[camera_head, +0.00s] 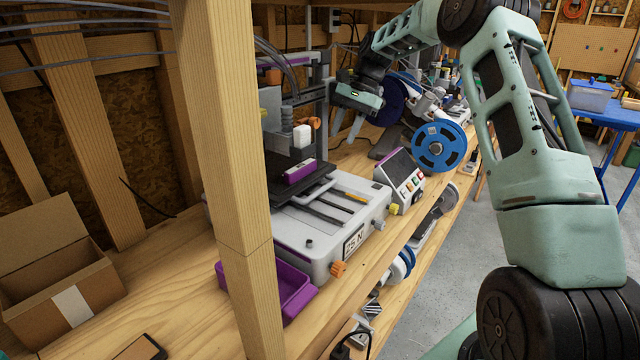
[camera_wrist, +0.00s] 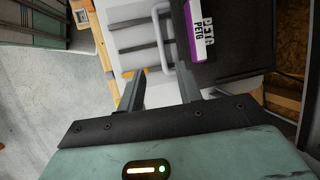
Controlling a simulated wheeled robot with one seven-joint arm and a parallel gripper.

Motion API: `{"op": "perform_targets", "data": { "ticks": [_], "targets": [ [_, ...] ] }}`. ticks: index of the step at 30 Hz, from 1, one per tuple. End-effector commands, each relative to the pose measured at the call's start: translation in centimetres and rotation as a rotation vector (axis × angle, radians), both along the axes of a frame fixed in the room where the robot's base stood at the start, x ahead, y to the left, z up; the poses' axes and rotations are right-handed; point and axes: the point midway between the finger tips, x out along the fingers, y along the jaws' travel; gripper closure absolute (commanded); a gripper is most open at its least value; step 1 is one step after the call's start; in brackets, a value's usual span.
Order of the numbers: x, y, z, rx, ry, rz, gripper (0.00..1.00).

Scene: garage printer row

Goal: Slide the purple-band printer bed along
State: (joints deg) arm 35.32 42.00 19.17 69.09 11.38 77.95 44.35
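The purple-band printer (camera_head: 335,235) stands on the wooden bench, with a purple strip high on its frame. Its dark bed (camera_head: 318,188) carries a purple and white box; in the wrist view the bed (camera_wrist: 235,48) shows at upper right and the box (camera_wrist: 199,30), marked PETG, lies on it. A pale handle (camera_wrist: 160,38) at the bed's edge shows ahead of my fingers. My gripper (camera_head: 347,128) is above and right of the bed in the head view. In the wrist view my gripper (camera_wrist: 160,80) is open, its fingers apart with nothing visibly held. Contact with the handle cannot be told.
A wooden post (camera_head: 232,150) stands close in front of the printer's left side. A purple tray (camera_head: 285,285) sits at its front left and an open cardboard box (camera_head: 60,265) farther left. A control panel (camera_head: 402,180) and a blue spool (camera_head: 439,146) stand right of the printer.

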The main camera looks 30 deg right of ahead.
Motion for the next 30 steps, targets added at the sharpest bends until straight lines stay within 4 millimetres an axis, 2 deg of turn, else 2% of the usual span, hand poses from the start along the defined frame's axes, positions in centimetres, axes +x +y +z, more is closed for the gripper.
{"op": "perform_targets", "data": {
  "ticks": [12, 18, 24, 30],
  "targets": [
    [0.1, 3.8, -7.9, 0.002, 0.005, 0.002, 0.65],
    [0.2, 5.4, -11.2, 0.002, 0.002, 0.002, 0.65],
    [0.4, 6.2, -13.3, 0.000, 0.000, 0.002, 0.65],
    [0.4, 6.5, -13.8, -0.001, 0.000, 0.002, 0.65]
  ]
}}
